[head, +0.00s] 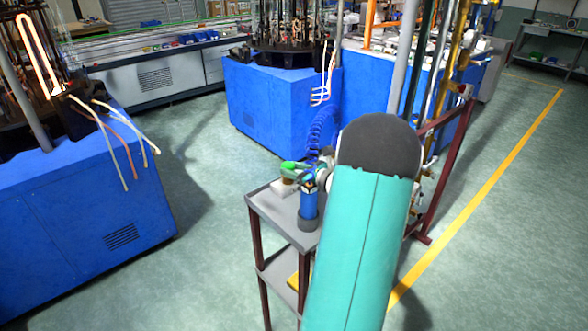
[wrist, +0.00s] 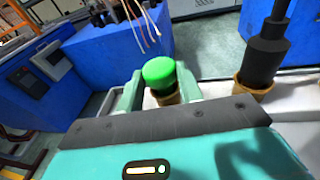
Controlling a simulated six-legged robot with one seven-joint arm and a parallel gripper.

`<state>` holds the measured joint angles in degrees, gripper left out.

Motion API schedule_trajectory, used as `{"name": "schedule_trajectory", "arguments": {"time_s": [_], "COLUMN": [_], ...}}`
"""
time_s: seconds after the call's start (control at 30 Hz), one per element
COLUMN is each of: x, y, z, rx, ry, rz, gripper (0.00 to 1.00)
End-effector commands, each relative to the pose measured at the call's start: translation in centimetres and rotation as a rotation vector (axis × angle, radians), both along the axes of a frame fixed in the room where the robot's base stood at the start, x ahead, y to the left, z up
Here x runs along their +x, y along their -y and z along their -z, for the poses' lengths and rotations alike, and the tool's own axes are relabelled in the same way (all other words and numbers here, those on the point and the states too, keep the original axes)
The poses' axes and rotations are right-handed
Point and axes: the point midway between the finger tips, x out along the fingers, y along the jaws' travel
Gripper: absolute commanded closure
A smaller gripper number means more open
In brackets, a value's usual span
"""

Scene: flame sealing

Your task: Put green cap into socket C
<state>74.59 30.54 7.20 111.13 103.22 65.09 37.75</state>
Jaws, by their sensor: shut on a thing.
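The green cap (wrist: 158,72) has a bright round top and sits between the two pale green fingers of my gripper (wrist: 158,88) in the wrist view. My gripper is shut on it. A brown ring-like holder (wrist: 167,97) shows just below the cap; I cannot tell whether the cap touches it or is inside it. A second brown holder (wrist: 254,86) at the right has a black stepped part (wrist: 267,48) standing in it. No letter is readable, so I cannot tell which is socket C. In the head view my arm hides most of the gripper, above a small grey cart.
The grey cart (head: 262,207) carries a pale block (head: 283,187) and a blue cylinder (head: 308,205) close to my arm. Blue machine cabinets (head: 268,110) stand behind and another blue cabinet (head: 85,230) at left. Dark red pipework is right of my arm. Green floor between is clear.

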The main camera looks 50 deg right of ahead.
Motion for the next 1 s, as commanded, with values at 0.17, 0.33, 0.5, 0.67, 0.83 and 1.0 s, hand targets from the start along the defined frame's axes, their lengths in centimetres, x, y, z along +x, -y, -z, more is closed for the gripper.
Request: {"name": "schedule_trajectory", "arguments": {"time_s": [0.17, 0.33, 0.5, 0.67, 0.83, 1.0], "x": [0.0, 0.0, 0.0, 0.0, 0.0, 0.0], "y": [0.0, 0.0, 0.0, 0.0, 0.0, 0.0], "z": [0.3, 0.5, 0.7, 0.9, 1.2, 1.1], "rx": [0.000, 0.000, 0.000, 0.000, 0.001, 0.000], "ry": [0.000, 0.000, 0.000, 0.000, 0.000, 0.000], "rz": [0.000, 0.000, 0.000, 0.000, 0.000, 0.000], "gripper": [0.85, 0.85, 0.85, 0.85, 0.85, 0.38]}}
